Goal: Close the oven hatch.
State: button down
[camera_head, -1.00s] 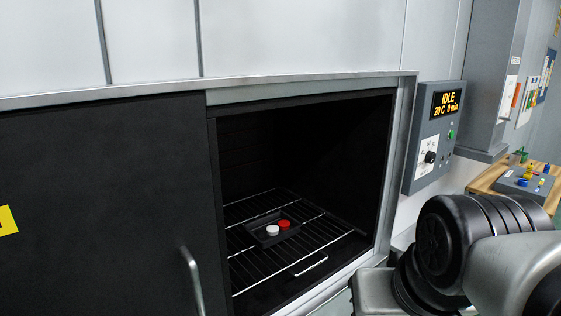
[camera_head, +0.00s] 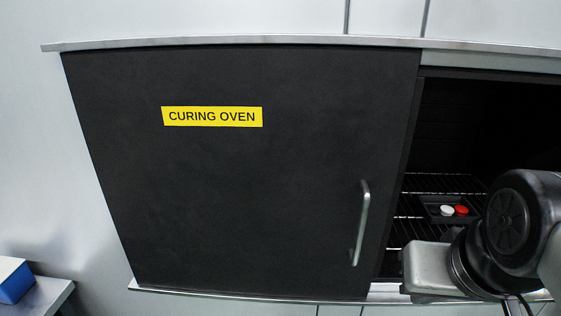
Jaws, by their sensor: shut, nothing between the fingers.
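The oven hatch (camera_head: 230,200) is a large black panel with a yellow "CURING OVEN" label (camera_head: 212,116). It sits left of the dark oven opening (camera_head: 455,120), which is uncovered. An upright silver handle (camera_head: 362,222) is on the hatch near its right edge. Inside the opening, a small dark tray holding a white piece (camera_head: 446,210) and a red piece (camera_head: 461,210) rests on a wire rack (camera_head: 420,181). Part of my arm covers the lower right of the opening. My gripper's fingers do not show.
A metal rail (camera_head: 230,42) runs above the hatch and a metal ledge (camera_head: 250,296) runs below it. A blue box (camera_head: 14,281) stands on a grey surface at the lower left. The space in front of the hatch looks clear.

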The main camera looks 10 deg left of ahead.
aim_at(254, 169)
jog(key=u, duration=1.25)
jog(key=l+z, duration=0.15)
jog(key=i+l+z, duration=0.1)
jog(key=i+l, duration=0.05)
jog(key=l, duration=0.1)
